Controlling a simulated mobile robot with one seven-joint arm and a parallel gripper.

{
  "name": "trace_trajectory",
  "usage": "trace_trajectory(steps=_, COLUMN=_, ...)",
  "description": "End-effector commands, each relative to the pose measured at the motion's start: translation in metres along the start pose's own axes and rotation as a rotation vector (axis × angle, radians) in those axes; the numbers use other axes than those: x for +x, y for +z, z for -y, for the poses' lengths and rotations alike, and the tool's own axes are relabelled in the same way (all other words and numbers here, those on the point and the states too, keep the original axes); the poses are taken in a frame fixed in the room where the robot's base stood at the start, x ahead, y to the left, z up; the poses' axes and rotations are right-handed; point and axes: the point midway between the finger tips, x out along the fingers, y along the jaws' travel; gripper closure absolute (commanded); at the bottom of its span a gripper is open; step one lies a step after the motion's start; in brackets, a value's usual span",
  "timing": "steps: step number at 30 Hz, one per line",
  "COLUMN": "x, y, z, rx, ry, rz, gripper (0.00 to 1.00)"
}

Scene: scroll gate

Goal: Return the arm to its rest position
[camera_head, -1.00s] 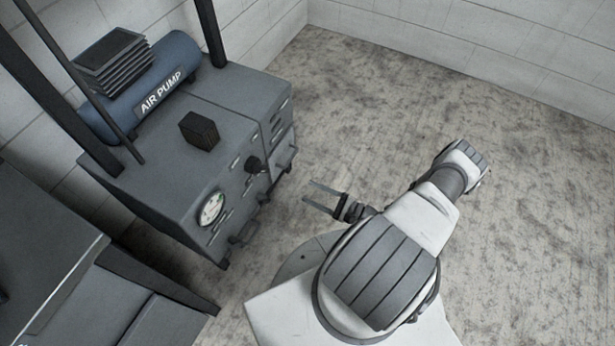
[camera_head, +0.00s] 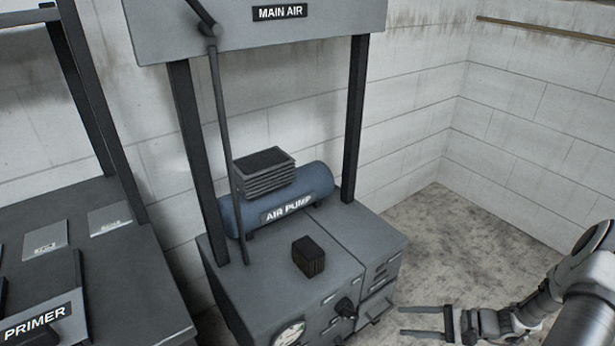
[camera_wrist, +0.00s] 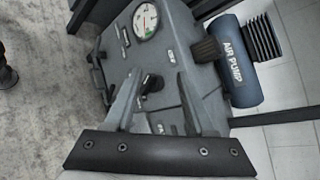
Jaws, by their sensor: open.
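My gripper (camera_head: 428,322) is at the lower right of the head view, open and empty, with its two fingers pointing left toward the front of the grey air pump cabinet (camera_head: 345,245). A gap shows between the fingertips and the cabinet in the head view. My arm reaches in from the right edge. In the wrist view my gripper (camera_wrist: 155,95) has its fingers spread, with the cabinet's black knob (camera_wrist: 152,84) seen between them. Nothing is held.
The blue air pump (camera_head: 278,200) and a small dark block (camera_head: 308,256) sit on the cabinet. A lever rod (camera_head: 225,140) hangs from the MAIN AIR panel (camera_head: 260,25). A PRIMER bench (camera_head: 95,270) stands left. Bare floor (camera_head: 440,225) lies right of the cabinet.

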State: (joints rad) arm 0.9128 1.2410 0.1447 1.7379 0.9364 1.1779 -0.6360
Motion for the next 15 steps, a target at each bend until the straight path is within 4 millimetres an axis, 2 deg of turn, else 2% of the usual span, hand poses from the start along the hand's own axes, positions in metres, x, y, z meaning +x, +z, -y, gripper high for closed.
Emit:
trace_trajectory(steps=1, x=-0.004, y=0.009, z=0.015, rx=-0.037, ry=0.059, rz=0.001, gripper=0.45)
trace_trajectory(steps=3, x=-0.008, y=0.021, z=0.030, rx=-0.080, ry=0.134, rz=0.002, gripper=0.45)
trace_trajectory(steps=15, x=-0.026, y=0.102, z=0.111, rx=-0.343, ry=0.521, rz=-0.046, gripper=0.45)
